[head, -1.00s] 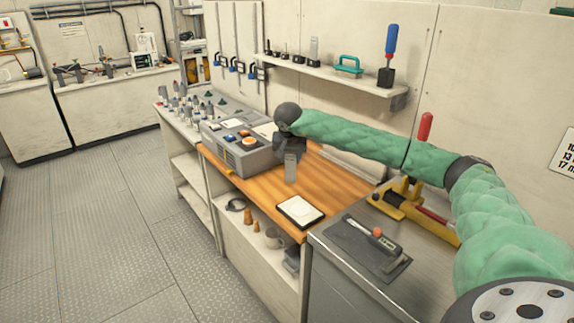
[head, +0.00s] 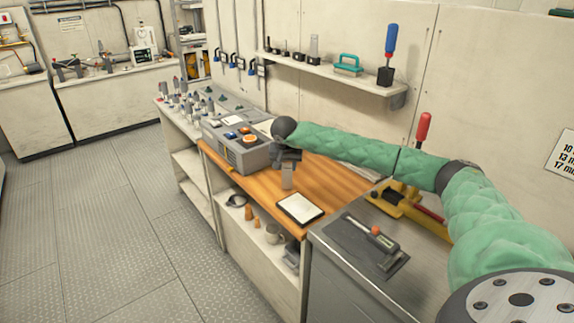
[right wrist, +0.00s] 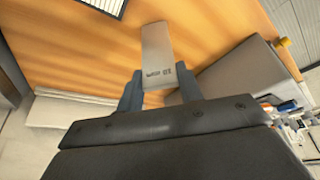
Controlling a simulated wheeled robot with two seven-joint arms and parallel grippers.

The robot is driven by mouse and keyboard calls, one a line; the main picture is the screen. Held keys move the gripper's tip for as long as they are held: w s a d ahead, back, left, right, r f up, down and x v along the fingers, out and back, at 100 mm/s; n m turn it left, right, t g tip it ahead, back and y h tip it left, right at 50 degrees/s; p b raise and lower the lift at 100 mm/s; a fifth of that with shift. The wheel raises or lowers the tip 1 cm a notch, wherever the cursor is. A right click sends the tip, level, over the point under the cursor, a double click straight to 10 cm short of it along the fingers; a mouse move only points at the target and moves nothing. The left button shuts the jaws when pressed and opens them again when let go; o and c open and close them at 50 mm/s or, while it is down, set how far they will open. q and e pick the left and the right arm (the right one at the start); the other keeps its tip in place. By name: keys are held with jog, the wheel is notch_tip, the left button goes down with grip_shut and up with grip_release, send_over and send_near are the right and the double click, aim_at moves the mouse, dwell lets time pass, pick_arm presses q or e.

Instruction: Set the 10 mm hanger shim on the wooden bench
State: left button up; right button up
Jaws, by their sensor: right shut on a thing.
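The hanger shim (right wrist: 158,60) is a flat grey metal piece with small dark marking that I cannot read for certain. My right gripper (right wrist: 158,88) is shut on it, with one finger at each side of its near end. In the head view the shim (head: 288,177) hangs below my right gripper (head: 287,160), over the wooden bench (head: 262,190). I cannot tell whether its lower end touches the bench top. The bench also fills much of the right wrist view (right wrist: 80,50). My left gripper is not in view.
A grey box with coloured buttons (head: 235,148) stands on the bench left of the shim. A white-faced tablet (head: 299,208) lies near the front edge. A wall shelf (head: 340,77) with several blocks is behind. Bare wood lies around the shim.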

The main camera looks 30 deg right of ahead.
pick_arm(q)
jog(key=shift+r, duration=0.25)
pick_arm(e)
jog(key=shift+f, duration=0.1)
jog(key=o, duration=1)
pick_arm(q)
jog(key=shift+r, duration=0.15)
pick_arm(e)
jog(key=shift+o, duration=0.2)
jog(key=shift+r, duration=0.25)
jog(key=shift+s+a+r, duration=0.1)
jog(key=shift+s+r, duration=0.05)
jog(key=shift+r, duration=0.15)
jog(key=shift+b+v, duration=0.55)
jog(key=shift+v, duration=0.5)
pick_arm(q)
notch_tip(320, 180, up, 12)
jog(key=b, duration=0.2)
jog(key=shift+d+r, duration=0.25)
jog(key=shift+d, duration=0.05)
pick_arm(e)
jog(key=v, duration=0.9)
